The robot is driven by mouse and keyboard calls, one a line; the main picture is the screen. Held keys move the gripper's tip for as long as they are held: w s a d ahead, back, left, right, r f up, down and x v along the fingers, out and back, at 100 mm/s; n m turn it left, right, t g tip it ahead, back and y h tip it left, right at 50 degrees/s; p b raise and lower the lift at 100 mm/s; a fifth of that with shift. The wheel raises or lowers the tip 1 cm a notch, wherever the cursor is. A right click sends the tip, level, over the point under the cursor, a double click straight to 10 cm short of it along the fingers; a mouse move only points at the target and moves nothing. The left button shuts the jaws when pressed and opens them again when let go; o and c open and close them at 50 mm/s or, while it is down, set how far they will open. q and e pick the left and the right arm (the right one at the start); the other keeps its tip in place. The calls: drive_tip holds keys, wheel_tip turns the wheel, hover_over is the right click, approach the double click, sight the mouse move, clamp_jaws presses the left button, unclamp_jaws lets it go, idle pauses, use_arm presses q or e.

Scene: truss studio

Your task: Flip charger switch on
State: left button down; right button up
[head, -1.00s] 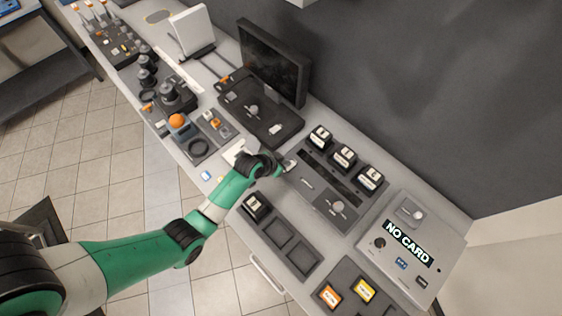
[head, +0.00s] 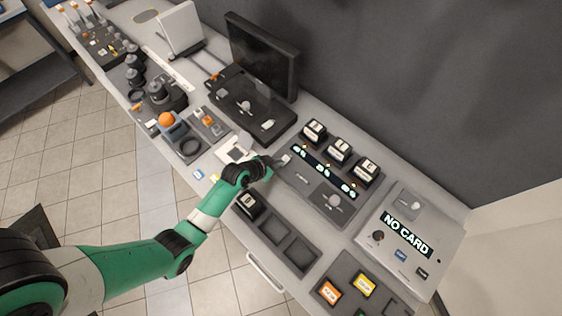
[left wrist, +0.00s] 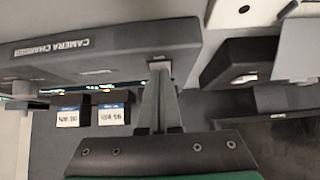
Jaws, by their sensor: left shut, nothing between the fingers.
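The camera charger (head: 303,181) is a dark grey box on the white bench, with three batteries (head: 339,151) standing along its back. Its display strip (head: 325,172) is lit with green-white readouts, and small orange lights show beside the batteries. In the left wrist view the charger (left wrist: 110,50) appears upside down with its name on the side. My left gripper (head: 284,160) is at the charger's left end. Its shut, empty fingers (left wrist: 158,72) reach a small light part there, which they mostly hide. I cannot tell the switch's position. My right gripper is out of view.
A dark tray (head: 270,238) with one battery (head: 248,204) lies in front of the charger. A grey card reader box (head: 440,239) reading "NO CARD" stands to the right. A black monitor (head: 262,58) stands behind left. Yellow and orange cards (head: 364,284) lie at front right.

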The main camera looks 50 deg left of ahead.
use_arm(q)
drive_tip(key=shift+r, duration=0.1)
drive_tip(key=shift+r+p, duration=0.7)
drive_tip(key=shift+p, duration=0.05)
drive_tip(key=shift+r, duration=0.1)
drive_tip(key=shift+r+p, duration=0.35)
drive_tip(key=shift+p, duration=0.1)
drive_tip(key=p+v, duration=0.6)
drive_tip(key=v, duration=0.6)
drive_tip(key=shift+r, duration=0.4)
drive_tip(key=shift+w, duration=0.1)
